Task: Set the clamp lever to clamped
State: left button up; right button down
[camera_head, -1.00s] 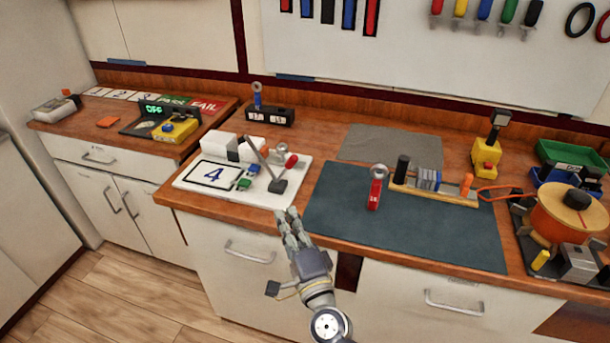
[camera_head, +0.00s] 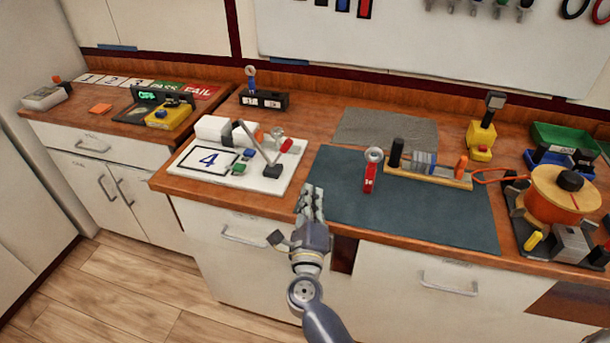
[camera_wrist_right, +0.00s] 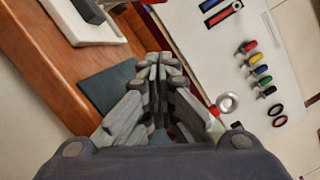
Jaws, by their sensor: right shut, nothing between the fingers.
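A white board (camera_head: 262,186) near the counter's front edge carries a slanted grey lever (camera_head: 256,144) with a dark block at its lower end. A red-tipped handle (camera_head: 286,146) and a silver knob (camera_head: 277,132) sit beside it. I cannot tell for sure which part is the clamp lever. My right gripper (camera_head: 311,190) is shut and empty, over the counter's front edge, right of the board and apart from it. Its closed fingers (camera_wrist_right: 160,70) also show in the right wrist view, with part of the board (camera_wrist_right: 80,25) at upper left. My left gripper is not in view.
A dark mat (camera_head: 420,215) lies right of the gripper. A red stand with a ring top (camera_head: 370,178) and a wooden-based fixture (camera_head: 430,175) stand on it. Behind the board is a black box (camera_head: 264,100). The mat's front part is clear.

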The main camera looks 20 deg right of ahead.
jog(key=x, duration=0.8)
jog(key=shift+w+d+b, duration=0.15)
jog(key=shift+w+b, duration=0.1)
jog(key=shift+b, duration=0.15)
jog(key=shift+w+a+r, duration=0.8)
jog(key=shift+w+a, duration=0.1)
jog(key=shift+w, duration=0.2)
jog(key=shift+w+a+r, duration=0.25)
jog(key=shift+a+r, duration=0.05)
jog(key=shift+a, duration=0.15)
